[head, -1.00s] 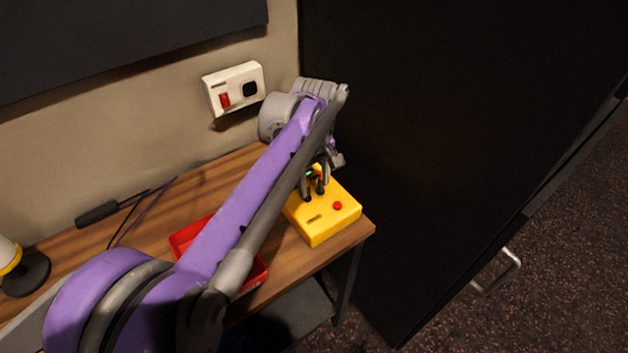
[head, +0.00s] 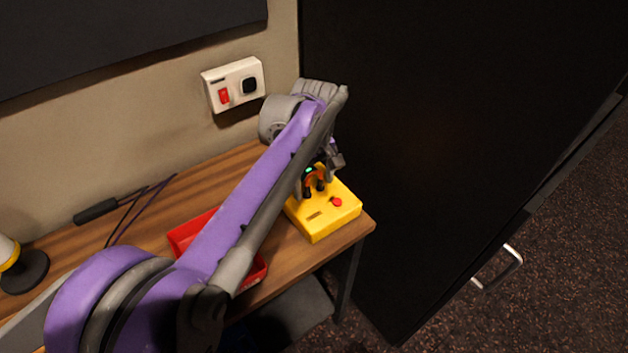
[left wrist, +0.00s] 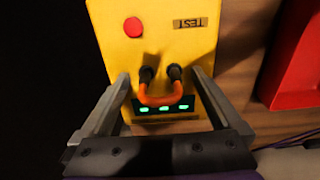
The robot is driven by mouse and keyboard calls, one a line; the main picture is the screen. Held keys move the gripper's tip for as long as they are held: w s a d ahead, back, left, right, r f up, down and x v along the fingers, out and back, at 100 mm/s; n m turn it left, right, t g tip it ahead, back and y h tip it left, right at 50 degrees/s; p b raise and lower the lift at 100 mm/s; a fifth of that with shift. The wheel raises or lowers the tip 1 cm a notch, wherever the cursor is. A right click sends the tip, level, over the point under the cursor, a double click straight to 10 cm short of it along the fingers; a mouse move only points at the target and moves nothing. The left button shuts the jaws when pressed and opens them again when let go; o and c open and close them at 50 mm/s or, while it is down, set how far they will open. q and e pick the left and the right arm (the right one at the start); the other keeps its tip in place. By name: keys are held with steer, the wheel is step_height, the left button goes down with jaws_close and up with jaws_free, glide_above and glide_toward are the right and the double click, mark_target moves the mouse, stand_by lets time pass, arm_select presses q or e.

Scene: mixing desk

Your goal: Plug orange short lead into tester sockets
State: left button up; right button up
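The yellow tester box (head: 325,215) stands at the right end of the desk. The orange lead (head: 314,175) stands on it as a short arch, its two black plugs down at the tester's sockets. In the left wrist view the orange lead (left wrist: 160,98) bends between the plugs, and both plug ends meet the box's (left wrist: 165,45) top face. I cannot see how deep they sit. My left gripper (left wrist: 158,85) is open, one finger on each side of the lead, apart from it. Three green lights show beside the lead. My right gripper is not in view.
A red tray (head: 190,233) lies left of the tester, partly behind my left arm. A white wall box (head: 234,84) with a red switch is above the desk. A black panel with a handle (head: 498,268) stands close on the right. A black-handled tool (head: 96,211) lies at left.

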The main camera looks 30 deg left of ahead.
arm_select(q)
step_height(320, 180, up, 11)
steer(key=shift+f+p, duration=0.1)
steer(key=shift+p, duration=0.6)
stand_by(0.3)
steer(key=s+d+f+m+t+p, duration=0.1)
steer(key=s+d+f+m+p, duration=0.1)
steer(key=s+d+f+m, duration=0.1)
steer(key=s+d+f+m+t+p, duration=0.2)
steer(key=s+f+m, duration=0.3)
steer(key=s, duration=0.3)
steer(key=s+d+f+m+t+p, duration=0.2)
steer(key=s+d+f+m, duration=0.2)
steer(key=s+m, duration=0.1)
steer(key=shift+s+d+f, duration=0.2)
steer(key=shift+s+f, duration=0.2)
steer(key=shift+s, duration=0.25)
